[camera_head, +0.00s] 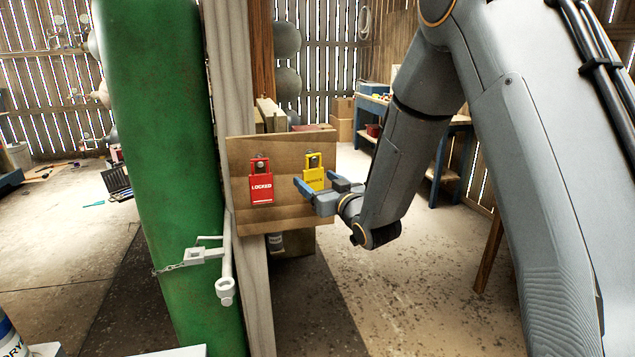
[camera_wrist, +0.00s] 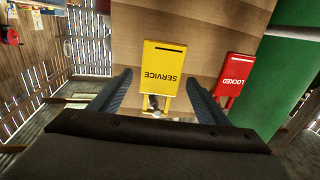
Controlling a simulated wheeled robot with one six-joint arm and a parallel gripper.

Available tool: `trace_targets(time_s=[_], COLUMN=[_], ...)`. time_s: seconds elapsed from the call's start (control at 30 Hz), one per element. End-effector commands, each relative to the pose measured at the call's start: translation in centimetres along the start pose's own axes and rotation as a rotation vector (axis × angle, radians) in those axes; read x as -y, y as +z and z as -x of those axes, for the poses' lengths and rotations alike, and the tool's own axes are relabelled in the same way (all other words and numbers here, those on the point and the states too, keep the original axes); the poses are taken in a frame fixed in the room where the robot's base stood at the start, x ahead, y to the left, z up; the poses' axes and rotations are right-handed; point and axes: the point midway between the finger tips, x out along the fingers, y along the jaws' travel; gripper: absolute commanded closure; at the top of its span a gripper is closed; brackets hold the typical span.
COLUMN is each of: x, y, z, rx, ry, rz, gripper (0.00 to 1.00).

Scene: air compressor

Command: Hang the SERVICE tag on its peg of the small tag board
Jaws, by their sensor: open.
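The yellow SERVICE tag (camera_head: 313,172) is at the right peg of the small tag board (camera_head: 283,217), with its slotted upper end around the peg as far as I can see. The red LOCKED tag (camera_head: 261,187) hangs on the left peg. My gripper (camera_head: 319,183) is open in front of the yellow tag's lower part. In the wrist view, which is upside down, the yellow tag (camera_wrist: 161,66) lies between the two spread fingers, with a gap on each side. The peg end shows near the palm, partly hidden. The red tag (camera_wrist: 233,76) is just outside the right finger.
A green tank (camera_head: 165,150) stands left of the board, with a white pipe handle and chain (camera_head: 224,262) on it. A wooden post (camera_head: 232,120) stands behind the board's left edge. A blue workbench (camera_head: 375,108) is farther back. Open floor lies below the board at right.

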Motion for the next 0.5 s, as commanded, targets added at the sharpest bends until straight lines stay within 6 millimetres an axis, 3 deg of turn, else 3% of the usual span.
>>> trace_targets(time_s=[0.17,0.5], x=[-0.1,-0.1], y=[0.1,0.1], z=[1.2,6.4], rx=[0.001,0.001], ry=[0.001,0.001], rz=[0.0,0.0], gripper=[0.3,0.3])
